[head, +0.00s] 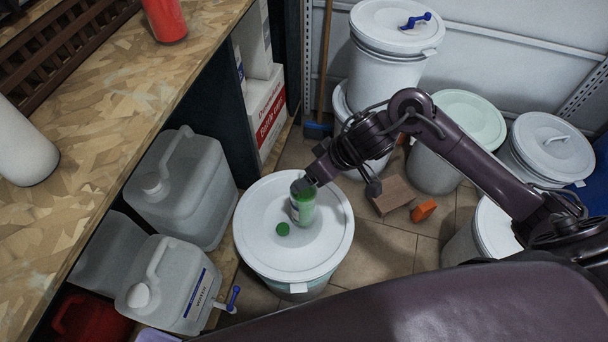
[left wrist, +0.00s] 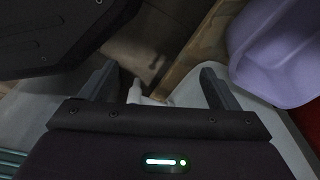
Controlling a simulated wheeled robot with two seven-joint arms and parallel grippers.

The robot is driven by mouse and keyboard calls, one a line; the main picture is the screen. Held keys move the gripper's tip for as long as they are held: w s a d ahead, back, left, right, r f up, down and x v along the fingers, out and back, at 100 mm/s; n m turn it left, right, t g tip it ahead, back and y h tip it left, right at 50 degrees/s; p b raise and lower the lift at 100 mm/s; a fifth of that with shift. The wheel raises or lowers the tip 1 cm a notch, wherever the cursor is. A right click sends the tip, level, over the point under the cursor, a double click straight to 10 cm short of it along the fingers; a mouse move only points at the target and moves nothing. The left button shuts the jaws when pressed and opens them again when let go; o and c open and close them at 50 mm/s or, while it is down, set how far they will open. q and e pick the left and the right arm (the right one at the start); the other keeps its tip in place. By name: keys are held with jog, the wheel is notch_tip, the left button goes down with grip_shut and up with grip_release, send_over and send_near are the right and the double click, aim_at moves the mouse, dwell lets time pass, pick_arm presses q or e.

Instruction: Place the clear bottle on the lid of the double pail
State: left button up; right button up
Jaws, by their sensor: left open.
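A small clear bottle (head: 303,208) with green contents and a pale label stands on the white lid of the near pail (head: 265,250). My right gripper (head: 304,185) is at the bottle's top, its tips overlapping it; whether they are closed on it is unclear. The stacked double pail (head: 390,62) stands at the back, a white pail on another. A blue tap lies on its lid (head: 378,20). My left gripper (left wrist: 157,90) is open and empty in the left wrist view; it is outside the head view.
A green cap (head: 282,229) lies on the near lid. Other lidded pails (head: 470,115) stand at the right. A brown block (head: 397,194) and an orange piece (head: 424,211) lie on the floor. A lavender container (left wrist: 280,60) is near my left gripper.

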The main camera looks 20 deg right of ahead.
pick_arm(q)
jog(key=s, duration=0.1)
jog(key=s+p, duration=0.1)
jog(key=s+f, duration=0.1)
jog(key=shift+s+a, duration=0.3)
pick_arm(e)
jog(key=v, duration=0.7)
jog(key=shift+s, duration=0.1)
